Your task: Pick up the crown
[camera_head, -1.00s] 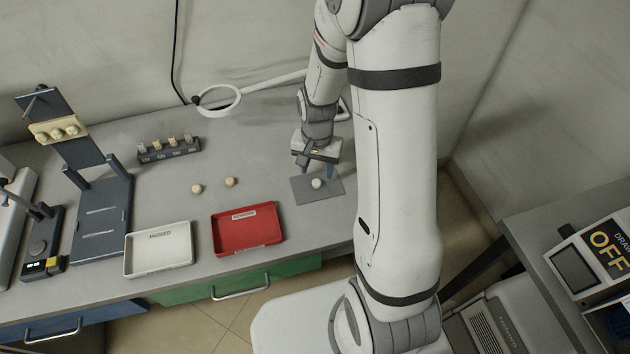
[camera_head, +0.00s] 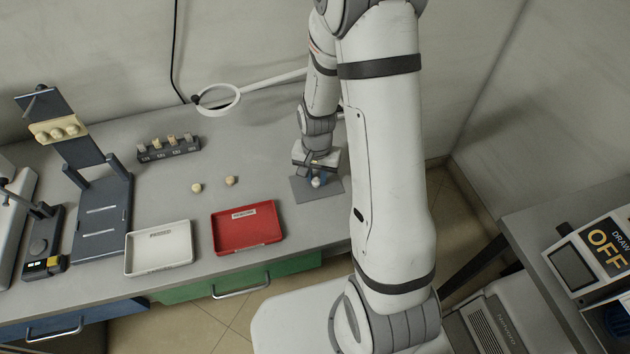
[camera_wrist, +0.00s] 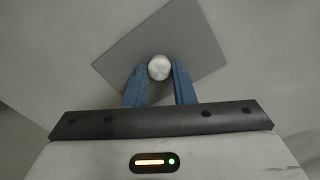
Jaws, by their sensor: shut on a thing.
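The crown (camera_head: 316,182) is a small, pale, rounded piece on a dark grey square mat (camera_head: 300,194) at the right of the bench. In the wrist view the crown (camera_wrist: 159,68) looks silvery and sits between the tips of two blue fingers. My gripper (camera_head: 315,178) is low over the mat (camera_wrist: 205,40), with its fingers pointing down. My gripper (camera_wrist: 159,75) is shut on the crown, one finger on each side. Whether the crown still touches the mat cannot be told.
Two small tan pieces (camera_head: 196,188) (camera_head: 230,181) lie left of the mat. A red tray (camera_head: 246,238) and a white tray (camera_head: 158,265) stand at the front. A small dark rack (camera_head: 168,153) and a magnifier ring (camera_head: 219,99) are behind. A dark stand (camera_head: 102,215) is at left.

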